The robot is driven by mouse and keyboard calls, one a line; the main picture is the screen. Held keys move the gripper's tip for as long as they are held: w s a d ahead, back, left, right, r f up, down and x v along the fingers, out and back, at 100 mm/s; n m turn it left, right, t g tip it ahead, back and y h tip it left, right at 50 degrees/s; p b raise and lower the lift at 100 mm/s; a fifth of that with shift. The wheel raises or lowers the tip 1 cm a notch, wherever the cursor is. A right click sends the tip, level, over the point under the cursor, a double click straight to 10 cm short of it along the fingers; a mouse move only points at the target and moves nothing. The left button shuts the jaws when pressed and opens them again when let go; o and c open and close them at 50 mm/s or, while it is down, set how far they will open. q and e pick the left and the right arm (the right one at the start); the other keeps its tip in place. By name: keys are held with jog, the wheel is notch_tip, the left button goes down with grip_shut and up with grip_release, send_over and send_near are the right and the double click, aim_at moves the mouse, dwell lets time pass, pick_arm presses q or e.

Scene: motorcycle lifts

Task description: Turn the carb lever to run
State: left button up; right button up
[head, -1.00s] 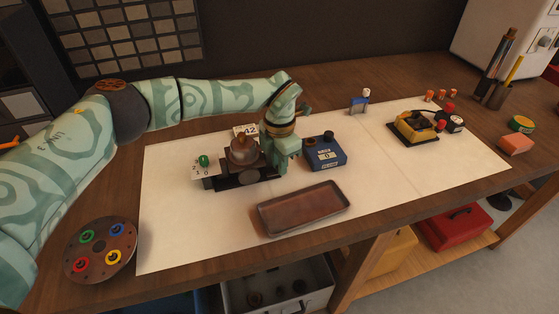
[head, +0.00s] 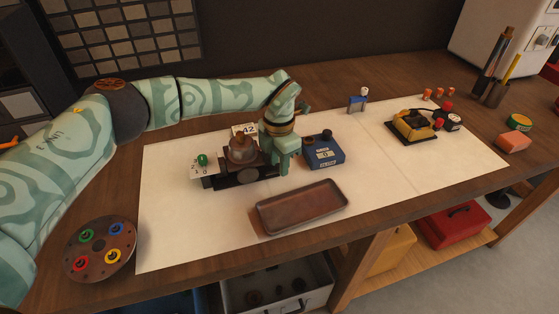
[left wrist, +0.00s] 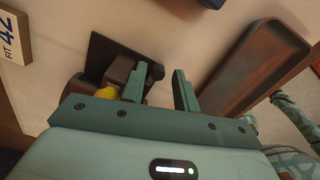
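The carburettor (head: 241,150), a brown metal body on a dark base, stands on the white mat, left of centre. A green knob (head: 202,160) sits at its left end by a marked white card. My left gripper (head: 280,166) is at its right end, pointing down. In the left wrist view the two fingers (left wrist: 162,82) are apart with a clear gap. The left finger is close to a dark cylindrical part (left wrist: 155,72) and a yellow piece (left wrist: 107,92); contact cannot be told. I cannot clearly make out the carb lever. My right gripper is not in view.
A blue box (head: 323,152) stands just right of my left gripper. A brown tray (head: 258,222) lies in front. A round plate with coloured rings (head: 127,264) is at the left. A yellow-and-black device (head: 411,127) stands at the right.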

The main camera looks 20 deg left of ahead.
aim_at(278, 165)
pick_arm(q)
jog(key=shift+w+a+r, duration=0.1)
jog(key=shift+w+a, duration=0.05)
jog(key=shift+a, duration=0.05)
